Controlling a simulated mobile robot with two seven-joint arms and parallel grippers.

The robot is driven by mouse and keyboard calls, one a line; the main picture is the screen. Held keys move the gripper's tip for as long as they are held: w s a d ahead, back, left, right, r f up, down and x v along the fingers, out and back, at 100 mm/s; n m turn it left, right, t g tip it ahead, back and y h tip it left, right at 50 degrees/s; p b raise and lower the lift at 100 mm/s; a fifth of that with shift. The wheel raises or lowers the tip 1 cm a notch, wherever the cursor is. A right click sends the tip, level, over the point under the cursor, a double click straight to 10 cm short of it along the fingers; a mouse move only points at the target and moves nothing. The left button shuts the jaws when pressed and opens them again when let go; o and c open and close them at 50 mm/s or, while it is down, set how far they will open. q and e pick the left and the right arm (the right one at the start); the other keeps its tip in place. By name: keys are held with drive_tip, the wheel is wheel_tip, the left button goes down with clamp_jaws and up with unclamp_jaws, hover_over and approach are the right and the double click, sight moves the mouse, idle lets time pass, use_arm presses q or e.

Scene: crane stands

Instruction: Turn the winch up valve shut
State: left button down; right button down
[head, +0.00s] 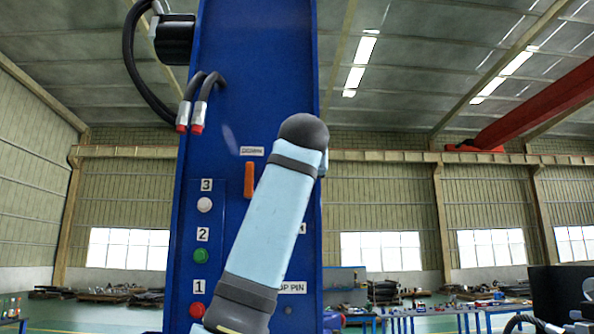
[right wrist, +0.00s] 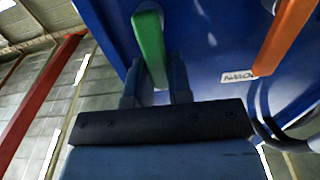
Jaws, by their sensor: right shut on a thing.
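In the right wrist view a green valve handle (right wrist: 149,40) reaches down between the two fingers of my right gripper (right wrist: 156,78), which is shut on it. I take it as the winch up valve; its own label is not visible. An orange handle (right wrist: 285,36) is apart to the right, by the "DOWN" label (right wrist: 238,77). In the head view the orange handle (head: 249,180) stands upright under that label. My light blue arm crosses the panel there and hides the green handle and my right gripper. My left gripper is not in view.
The blue crane column (head: 255,60) fills the middle of the head view. White (head: 205,205), green (head: 201,256) and red (head: 197,310) buttons run down its left side. Black hoses (head: 130,60) loop at the upper left. Tables with parts (head: 425,312) stand behind on the right.

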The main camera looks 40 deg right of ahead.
sight(317, 195)
drive_tip(key=shift+s+d+f+m+p, duration=0.4)
drive_tip(key=shift+d+f+m, duration=0.25)
drive_tip(key=shift+m, duration=2.3)
drive_tip(key=shift+s+d+f+m+p, duration=0.3)
drive_tip(key=shift+d+f+m, duration=0.35)
drive_tip(key=shift+m, duration=2.25)
drive_tip(key=shift+s+d+f+m+p, duration=0.3)
drive_tip(key=shift+s+d+f+m, duration=0.35)
drive_tip(key=shift+m, duration=2.3)
drive_tip(key=shift+w+a+f, duration=0.1)
drive_tip(key=shift+w+f, duration=0.1)
drive_tip(key=shift+f, duration=0.05)
drive_tip(key=c, duration=1)
unclamp_jaws()
drive_tip(key=shift+c, duration=0.2)
